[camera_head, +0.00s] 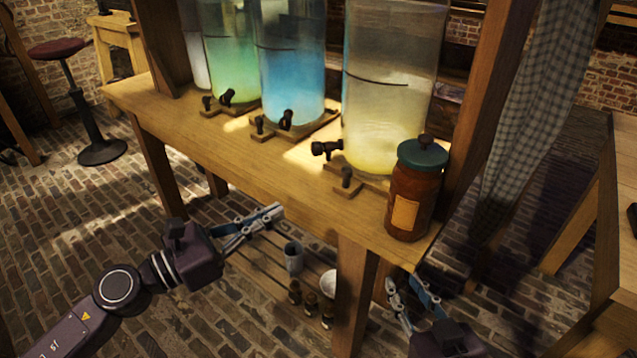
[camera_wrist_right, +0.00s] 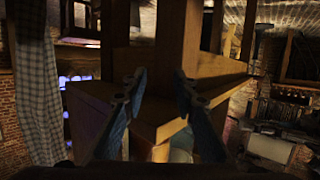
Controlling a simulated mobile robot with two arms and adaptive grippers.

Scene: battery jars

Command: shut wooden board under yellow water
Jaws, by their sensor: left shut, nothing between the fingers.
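The large glass jar with pale yellow water (camera_head: 385,115) stands at the right of the wooden bench, with a black tap low on its left side. The wooden board (camera_head: 349,191) sticks out from under it toward the front edge and carries a small black knob (camera_head: 346,176). My left gripper (camera_head: 279,209) is shut and empty, in front of and below the bench edge, apart from the board. My right gripper (camera_head: 410,288) is open and empty, below the bench's right front corner; its spread fingers show in the right wrist view (camera_wrist_right: 158,88).
A brown jar with a green lid (camera_head: 413,195) stands at the bench's right corner, beside the yellow jar. Blue (camera_head: 290,70) and green (camera_head: 232,55) jars stand further left. A bench leg (camera_head: 354,295) stands between my grippers. A grey cup (camera_head: 293,257) and small bottles sit below.

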